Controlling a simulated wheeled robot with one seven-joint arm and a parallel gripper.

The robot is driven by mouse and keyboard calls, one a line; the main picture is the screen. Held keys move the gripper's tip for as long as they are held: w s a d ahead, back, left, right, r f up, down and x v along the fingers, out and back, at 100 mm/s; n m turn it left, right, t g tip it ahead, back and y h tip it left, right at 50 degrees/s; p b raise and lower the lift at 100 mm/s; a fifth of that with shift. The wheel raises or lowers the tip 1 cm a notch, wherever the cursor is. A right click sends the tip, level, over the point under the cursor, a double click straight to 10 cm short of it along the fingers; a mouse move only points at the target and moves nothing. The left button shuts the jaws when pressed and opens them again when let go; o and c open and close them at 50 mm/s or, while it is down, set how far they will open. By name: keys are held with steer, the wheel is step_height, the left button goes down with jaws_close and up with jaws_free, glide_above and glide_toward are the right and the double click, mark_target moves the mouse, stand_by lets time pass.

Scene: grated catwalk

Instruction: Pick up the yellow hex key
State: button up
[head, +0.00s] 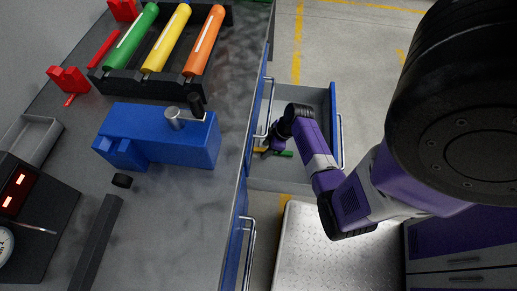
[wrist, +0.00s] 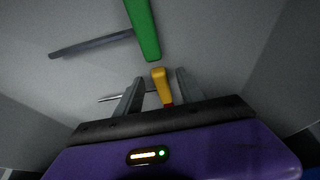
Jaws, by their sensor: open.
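The yellow hex key (wrist: 159,80) lies in an open drawer, with its yellow handle between my fingers in the wrist view. A little of its yellow also shows in the head view (head: 260,149). My gripper (wrist: 158,84) is open, with gaps visible beside the handle. In the head view my gripper (head: 272,147) reaches down into the drawer.
A green-handled tool with a grey shaft (wrist: 143,30) lies just beyond the yellow handle. The drawer (head: 315,100) has walls close around my gripper. The workbench (head: 222,120) with a blue vise (head: 150,150) stands left of the drawer.

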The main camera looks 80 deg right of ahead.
jaws_close()
steer(key=shift+r, duration=0.1)
stand_by(0.3)
